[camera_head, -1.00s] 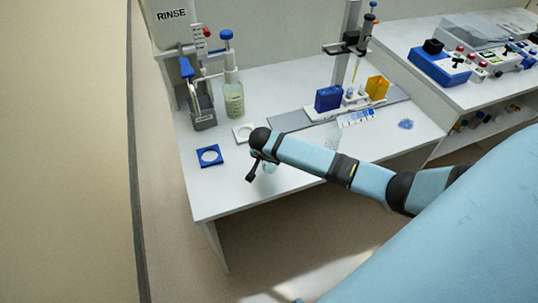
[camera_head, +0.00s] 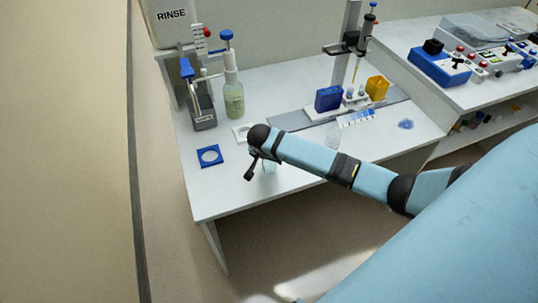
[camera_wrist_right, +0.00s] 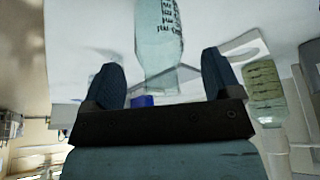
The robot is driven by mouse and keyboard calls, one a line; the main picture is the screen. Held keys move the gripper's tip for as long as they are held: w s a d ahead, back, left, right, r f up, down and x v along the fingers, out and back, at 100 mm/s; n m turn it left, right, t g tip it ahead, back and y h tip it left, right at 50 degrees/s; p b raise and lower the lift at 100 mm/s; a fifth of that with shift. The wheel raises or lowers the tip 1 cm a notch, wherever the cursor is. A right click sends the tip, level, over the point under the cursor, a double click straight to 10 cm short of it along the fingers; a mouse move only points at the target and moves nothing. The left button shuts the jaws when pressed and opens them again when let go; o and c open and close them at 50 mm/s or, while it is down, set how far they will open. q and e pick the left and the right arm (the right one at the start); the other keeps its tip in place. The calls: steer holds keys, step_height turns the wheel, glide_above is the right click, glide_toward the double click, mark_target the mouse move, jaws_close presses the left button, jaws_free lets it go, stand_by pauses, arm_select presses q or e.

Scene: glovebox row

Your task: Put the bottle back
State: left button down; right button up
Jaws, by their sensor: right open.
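A clear, pale teal bottle with dark print (camera_wrist_right: 160,40) is between the spread fingers of my right gripper (camera_wrist_right: 160,62) in the right wrist view. Both fingers look apart from its sides; a small blue part (camera_wrist_right: 143,101) shows near its neck end. In the head view the bottle (camera_head: 270,167) is mostly hidden behind my right gripper (camera_head: 252,168), over the front left of the bench. A blue square holder with a round hole (camera_head: 202,163) lies empty to the left. A white square holder (camera_head: 238,130) lies behind the gripper, partly hidden. My left gripper is out of view.
A greenish pump bottle (camera_head: 233,100) stands at the back left beside a grey rinse station (camera_head: 203,115); it also shows in the right wrist view (camera_wrist_right: 264,90). A blue box (camera_head: 328,99), a yellow box (camera_head: 377,88) and a pipette stand (camera_head: 350,45) are farther right. The bench's front left corner (camera_head: 205,205) is clear.

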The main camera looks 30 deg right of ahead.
steer(key=v, duration=0.9)
steer(key=s+a+f+n+t+y, duration=0.45)
steer(key=s+a+f+n, duration=0.35)
steer(key=s+a+f, duration=0.4)
steer(key=s+r+n+t+y, duration=0.1)
steer(key=s+r+n+t, duration=0.1)
steer(key=s, duration=0.4)
steer(key=s+a+r+n+t+y, duration=0.1)
steer(key=s+n+t, duration=0.1)
steer(key=s, duration=0.4)
steer(key=shift+a+r+n, duration=0.15)
steer(key=shift+r+n, duration=0.25)
steer(key=shift+n, duration=0.5)
steer(key=shift+s+y, duration=0.1)
steer(key=shift+y, duration=0.15)
